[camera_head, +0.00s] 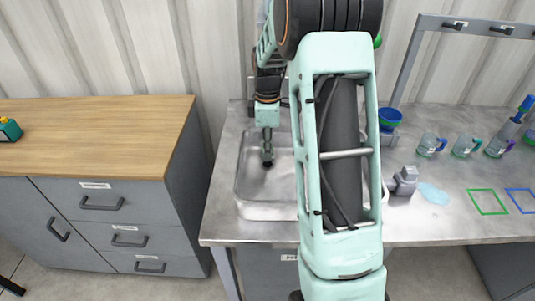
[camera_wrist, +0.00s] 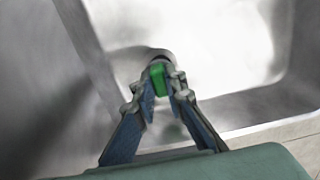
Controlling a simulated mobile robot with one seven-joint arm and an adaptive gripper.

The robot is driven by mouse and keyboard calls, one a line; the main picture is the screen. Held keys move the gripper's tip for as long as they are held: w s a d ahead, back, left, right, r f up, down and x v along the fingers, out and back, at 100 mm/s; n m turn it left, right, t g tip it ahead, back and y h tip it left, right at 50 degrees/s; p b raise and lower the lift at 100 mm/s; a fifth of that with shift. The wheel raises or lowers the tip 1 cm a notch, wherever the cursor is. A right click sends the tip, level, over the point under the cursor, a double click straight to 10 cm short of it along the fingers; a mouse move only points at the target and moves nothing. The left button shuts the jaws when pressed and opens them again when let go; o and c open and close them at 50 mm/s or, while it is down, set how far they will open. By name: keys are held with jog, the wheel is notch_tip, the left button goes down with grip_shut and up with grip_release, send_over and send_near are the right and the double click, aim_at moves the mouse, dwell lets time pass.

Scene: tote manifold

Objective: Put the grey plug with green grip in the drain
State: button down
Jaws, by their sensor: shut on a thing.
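My gripper (camera_wrist: 163,78) is shut on the green grip of the grey plug (camera_wrist: 158,77). The grip sits between the two fingertips, and a dark grey round part of the plug shows just beyond them. In the head view my gripper (camera_head: 267,152) points down inside the steel sink (camera_head: 243,194), towards its left part. The sink's walls and floor also show in the wrist view (camera_wrist: 215,52). I cannot make out the drain; the fingers and plug cover that part of the floor. I cannot tell whether the plug touches the floor.
My arm hides the sink's right part. Right of it on the steel counter (camera_head: 455,222) are a grey fitting (camera_head: 405,180), a pale blue puddle (camera_head: 433,194), several glass mugs (camera_head: 465,146), and green and blue outlines. A wood-topped cabinet (camera_head: 100,135) stands left.

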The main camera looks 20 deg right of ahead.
jog(key=shift+f, duration=1.25)
jog(key=shift+f, duration=0.2)
jog(key=c, duration=2)
grip_release()
notch_tip(320, 180, up, 8)
jog(key=shift+a, duration=0.1)
